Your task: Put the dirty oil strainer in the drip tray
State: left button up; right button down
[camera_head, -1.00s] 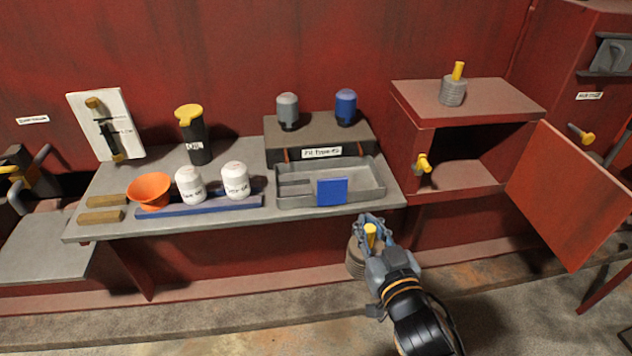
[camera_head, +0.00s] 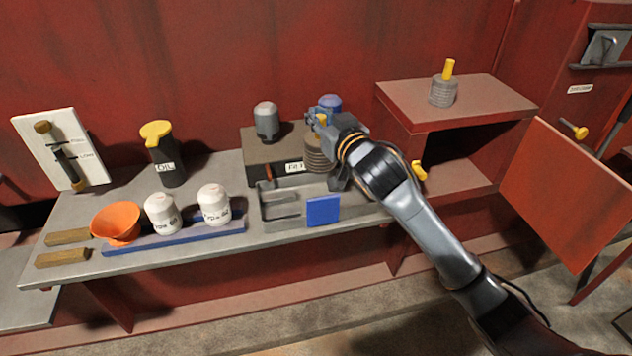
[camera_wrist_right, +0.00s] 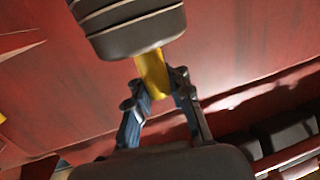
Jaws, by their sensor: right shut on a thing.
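My right gripper (camera_head: 322,118) is shut on the yellow handle of a strainer with a dark grey ribbed body (camera_head: 318,152). The strainer hangs over the back right part of the grey drip tray (camera_head: 268,222), in front of the filter box. In the right wrist view the yellow handle (camera_wrist_right: 153,72) sits between the fingers, with the ribbed body (camera_wrist_right: 130,22) beyond it. The tray has a blue plate (camera_head: 323,210) on its front. Another grey ribbed strainer with a yellow handle (camera_head: 443,92) stands on top of the red cabinet. My left gripper is not in view.
Left on the bench are an oil jug (camera_head: 166,165), an orange funnel (camera_head: 116,224) and two white filters (camera_head: 162,213). The red cabinet door (camera_head: 560,190) stands open.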

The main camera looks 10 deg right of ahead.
aim_at(318, 172)
notch_tip(318, 172, down, 15)
jog(key=shift+r, duration=0.15)
jog(key=shift+b, duration=0.3)
jog(key=c, duration=1.2)
grip_release()
jog(key=v, duration=1.2)
jog(key=shift+b, duration=0.4)
